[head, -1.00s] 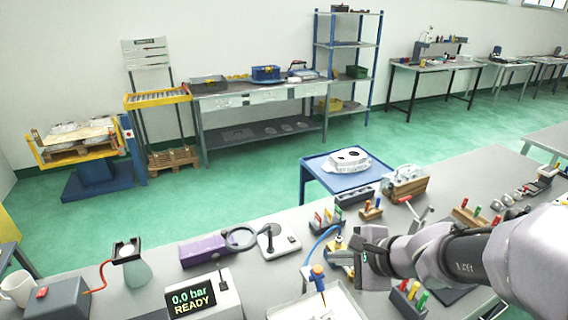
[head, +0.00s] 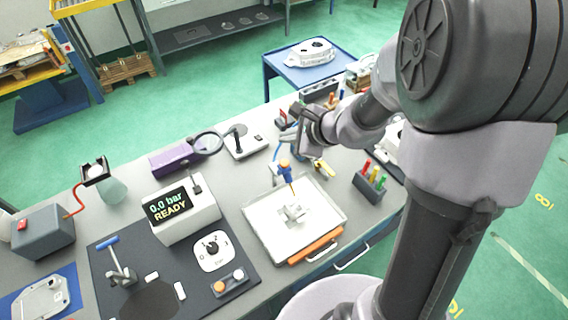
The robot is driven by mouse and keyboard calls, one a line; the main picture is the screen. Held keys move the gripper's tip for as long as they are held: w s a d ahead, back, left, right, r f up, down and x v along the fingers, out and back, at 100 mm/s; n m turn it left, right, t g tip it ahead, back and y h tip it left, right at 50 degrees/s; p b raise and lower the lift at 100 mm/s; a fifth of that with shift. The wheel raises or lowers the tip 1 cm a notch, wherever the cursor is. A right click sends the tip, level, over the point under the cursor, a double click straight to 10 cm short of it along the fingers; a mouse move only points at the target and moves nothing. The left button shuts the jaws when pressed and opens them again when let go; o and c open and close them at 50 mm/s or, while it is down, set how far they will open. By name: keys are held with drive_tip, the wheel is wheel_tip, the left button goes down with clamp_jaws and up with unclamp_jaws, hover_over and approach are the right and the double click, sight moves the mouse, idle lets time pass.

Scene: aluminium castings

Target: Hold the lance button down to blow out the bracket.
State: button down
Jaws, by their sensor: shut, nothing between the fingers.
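The bracket (head: 293,213), a small pale metal casting, lies in a white square tray (head: 268,234) near the middle of the bench. The air lance (head: 286,172), blue and orange with a thin tip pointing down, stands above the tray's back part. A blue hose runs behind it. I cannot make out its button clearly. A white box with a display (head: 170,207) reads "0.0 bar READY". My gripper (head: 304,130) is above the bench behind the lance, apart from it. It is shut and empty; its fingertips are hard to make out.
A dial plate (head: 213,250) sits on a dark mat left of the tray. A magnifier (head: 207,143) and a purple box (head: 172,157) are behind. A holder with coloured handles (head: 369,183) stands right of the tray. An orange handle (head: 316,245) is at the tray's front.

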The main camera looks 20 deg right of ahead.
sight(287, 164)
wheel_tip(287, 164, down, 7)
drive_tip(key=b, duration=0.5)
drive_tip(key=shift+r, duration=0.15)
drive_tip(key=shift+f+b, duration=0.2)
drive_tip(key=shift+b, duration=0.1)
drive_tip(key=shift+f, duration=0.1)
idle(1.2)
drive_tip(key=shift+f+b, duration=0.3)
drive_tip(key=shift+b, duration=0.3)
drive_tip(key=shift+f+b, duration=0.55)
drive_tip(key=shift+b, duration=0.15)
idle(0.5)
idle(1.6)
drive_tip(key=shift+r+p, duration=0.8)
drive_tip(key=shift+r, duration=0.2)
drive_tip(key=shift+r+p, duration=1.95)
drive_tip(key=shift+r, duration=0.55)
